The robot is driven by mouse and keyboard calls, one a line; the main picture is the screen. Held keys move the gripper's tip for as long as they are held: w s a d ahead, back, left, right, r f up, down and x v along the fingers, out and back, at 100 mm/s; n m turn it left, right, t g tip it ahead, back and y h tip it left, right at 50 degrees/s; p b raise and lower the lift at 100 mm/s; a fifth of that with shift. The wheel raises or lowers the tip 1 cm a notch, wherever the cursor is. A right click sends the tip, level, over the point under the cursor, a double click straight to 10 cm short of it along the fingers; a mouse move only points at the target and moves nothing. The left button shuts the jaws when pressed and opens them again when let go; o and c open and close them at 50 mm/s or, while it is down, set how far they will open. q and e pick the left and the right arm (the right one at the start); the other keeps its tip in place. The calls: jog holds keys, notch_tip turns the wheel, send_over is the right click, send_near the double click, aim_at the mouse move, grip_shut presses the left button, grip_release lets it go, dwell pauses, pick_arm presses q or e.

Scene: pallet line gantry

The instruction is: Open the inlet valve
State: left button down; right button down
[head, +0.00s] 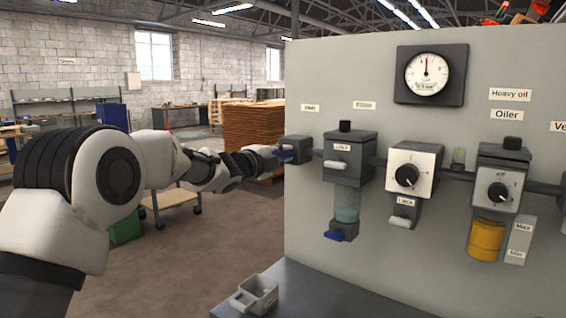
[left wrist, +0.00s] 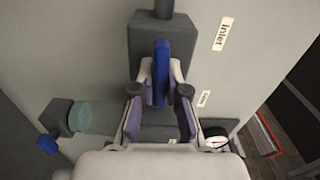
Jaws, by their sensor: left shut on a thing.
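The inlet valve (head: 299,144) is a dark block at the left end of the pipe line on the grey panel, below a small label (head: 310,107). In the left wrist view its label (left wrist: 223,34) reads "Inlet". Its blue lever (left wrist: 161,72) appears in line with the dark pipe (left wrist: 162,8) there. My left gripper (left wrist: 160,90) is shut on the blue lever, with one finger on each side. In the head view the left gripper (head: 282,153) partly hides the valve and lever. My right gripper is in neither view.
Right of the valve are the filter with a clear bowl (head: 346,205), a regulator (head: 410,170) and an oiler with an amber bowl (head: 486,239). A gauge (head: 428,74) is above. A grey cup (head: 257,293) stands on the ledge (head: 330,300) below.

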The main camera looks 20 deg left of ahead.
pick_arm(q)
jog(key=shift+f+m, duration=0.1)
jog(key=shift+m, duration=0.3)
jog(key=c, duration=1.2)
grip_release()
jog(key=v, duration=1.2)
jog(key=shift+d, duration=0.1)
